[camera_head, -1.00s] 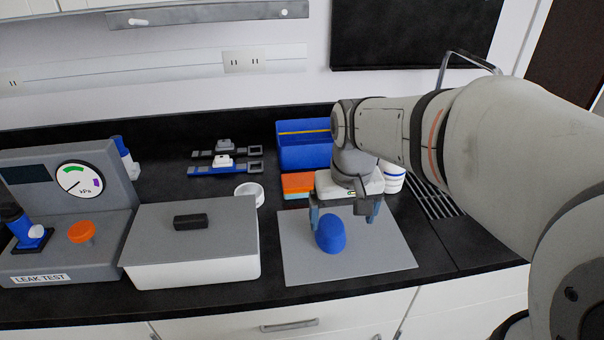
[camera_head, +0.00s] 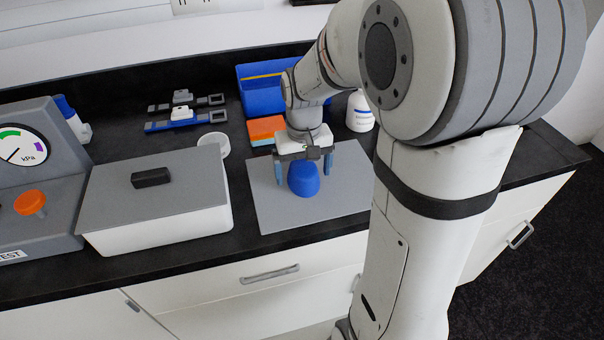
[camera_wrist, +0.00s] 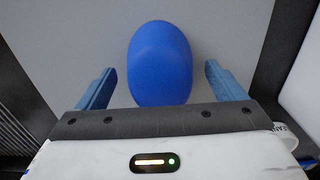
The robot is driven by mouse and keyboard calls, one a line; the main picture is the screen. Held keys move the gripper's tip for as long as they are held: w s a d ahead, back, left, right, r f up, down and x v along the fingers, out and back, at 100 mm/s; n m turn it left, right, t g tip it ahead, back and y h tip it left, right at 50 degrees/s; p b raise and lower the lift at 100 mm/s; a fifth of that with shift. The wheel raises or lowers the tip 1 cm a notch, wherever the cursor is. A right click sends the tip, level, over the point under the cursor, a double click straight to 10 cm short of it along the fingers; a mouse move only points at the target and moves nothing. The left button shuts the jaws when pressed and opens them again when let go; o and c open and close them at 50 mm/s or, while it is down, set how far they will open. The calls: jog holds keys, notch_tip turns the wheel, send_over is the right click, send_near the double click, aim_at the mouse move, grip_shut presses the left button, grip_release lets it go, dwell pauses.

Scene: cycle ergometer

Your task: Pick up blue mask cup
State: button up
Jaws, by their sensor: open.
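The blue mask cup (camera_head: 303,179) is a rounded blue dome on a grey mat (camera_head: 262,208) on the black counter. My gripper (camera_head: 304,172) points down over it, open, with one blue finger on each side of the cup. In the wrist view the cup (camera_wrist: 160,62) lies between and a little beyond the two fingertips of my gripper (camera_wrist: 160,80). Gaps show on both sides, so neither finger touches it there. The gripper body hides the cup's top in the head view.
A white case with grey lid (camera_head: 155,200) stands left of the mat. Behind are an orange block (camera_head: 265,130), a blue bin (camera_head: 262,98), a white bottle (camera_head: 359,112) and a white round dish (camera_head: 213,146). A leak tester (camera_head: 40,190) is at far left.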

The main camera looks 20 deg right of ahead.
jog(key=shift+f, duration=0.15)
jog(key=c, duration=1.1)
